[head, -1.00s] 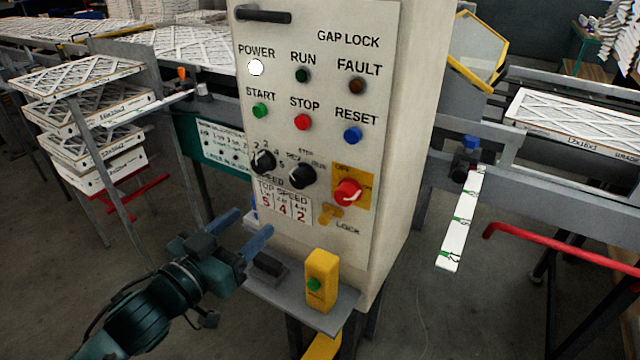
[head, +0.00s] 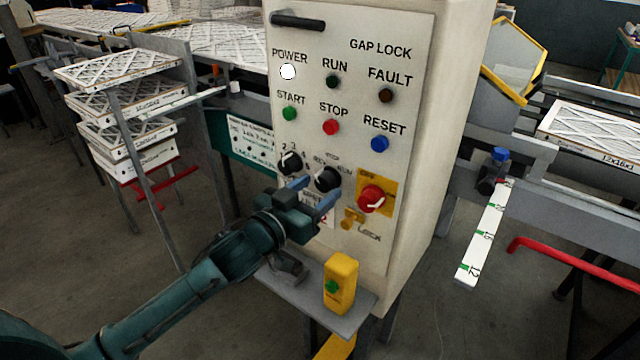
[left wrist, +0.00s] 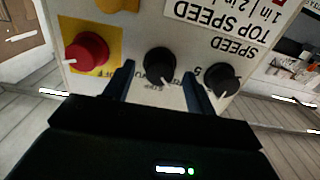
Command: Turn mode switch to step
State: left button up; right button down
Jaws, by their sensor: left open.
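The mode switch (head: 327,179) is a black round knob in the middle of the lower row on the white control panel (head: 420,130). It also shows in the left wrist view (left wrist: 158,66), upside down, its white pointer slanting down-right there. The small labels around it are too blurred to read fully. My left gripper (head: 314,193) is open in front of the panel, with its fingers towards the knob. In the left wrist view its fingertips (left wrist: 158,78) lie on either side of the knob; I cannot tell whether they reach around it. My right gripper is not in view.
The black speed knob (head: 290,162) is left of the switch, and the red knob (head: 371,198) on a yellow plate is right. A grey shelf with a yellow button box (head: 340,283) juts out below. Stacked filters (head: 125,120) stand at left.

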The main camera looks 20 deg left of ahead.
pick_arm(q)
jog(key=shift+x, duration=0.85)
jog(key=shift+c, duration=0.3)
jog(key=c, duration=0.9)
jog(key=shift+c, duration=0.2)
